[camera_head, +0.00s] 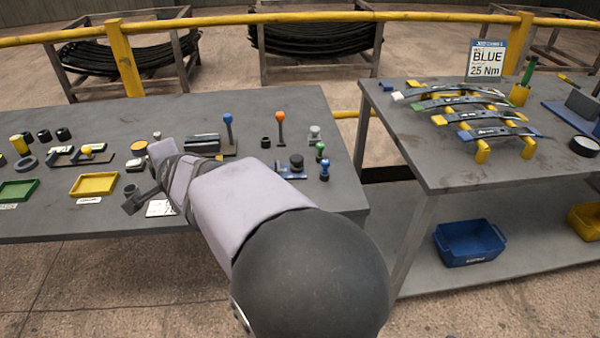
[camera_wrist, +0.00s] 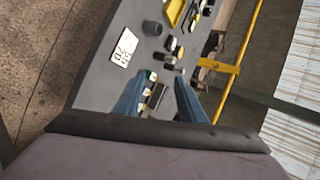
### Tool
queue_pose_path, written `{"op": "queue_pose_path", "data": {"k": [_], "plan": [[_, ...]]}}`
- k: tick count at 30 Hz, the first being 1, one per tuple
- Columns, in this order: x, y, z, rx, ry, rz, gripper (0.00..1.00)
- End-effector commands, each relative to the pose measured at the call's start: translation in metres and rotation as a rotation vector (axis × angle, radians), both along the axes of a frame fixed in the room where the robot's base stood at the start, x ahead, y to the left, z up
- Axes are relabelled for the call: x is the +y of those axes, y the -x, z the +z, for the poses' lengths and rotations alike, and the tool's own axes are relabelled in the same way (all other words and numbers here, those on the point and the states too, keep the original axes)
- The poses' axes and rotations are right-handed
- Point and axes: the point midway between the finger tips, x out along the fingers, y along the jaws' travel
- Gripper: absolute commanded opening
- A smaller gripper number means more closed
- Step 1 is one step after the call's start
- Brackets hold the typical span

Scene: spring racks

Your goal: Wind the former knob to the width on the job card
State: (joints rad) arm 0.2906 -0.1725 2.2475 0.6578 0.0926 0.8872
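The card shows rotated in the wrist view (camera_wrist: 121,46), with large print that looks like 70 and a smaller line I cannot read surely. A dark device with white parts (camera_wrist: 152,95) shows between the fingers, below them; contact cannot be told. A round orange-topped piece (camera_head: 139,147) stands behind my gripper. I cannot tell surely which piece is the former knob.
A yellow tray (camera_head: 93,184) and green tray (camera_head: 18,190) sit at left. A blue-knobbed lever (camera_head: 228,120) and orange-knobbed lever (camera_head: 280,118) stand upright farther right. The right bench (camera_head: 520,175) holds leaf springs and a sign (camera_head: 486,60) reading BLUE 25 Nm. Yellow rails run behind.

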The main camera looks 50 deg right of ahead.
Motion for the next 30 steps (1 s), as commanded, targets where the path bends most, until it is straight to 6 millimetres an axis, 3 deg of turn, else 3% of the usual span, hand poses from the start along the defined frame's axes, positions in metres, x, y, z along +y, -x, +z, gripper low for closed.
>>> {"op": "queue_pose_path", "data": {"k": [1,8,14,20,30], "plan": [[-0.012,-0.003,-0.019,-0.049,-0.035,-0.062,0.37],[-0.066,-0.008,-0.031,-0.276,-0.208,-0.329,0.37],[-0.115,0.001,-0.043,-0.488,-0.363,-0.545,0.37],[-0.161,0.023,-0.059,-0.713,-0.519,-0.74,0.37],[-0.229,0.081,-0.096,-1.121,-0.777,-1.018,0.37]]}}
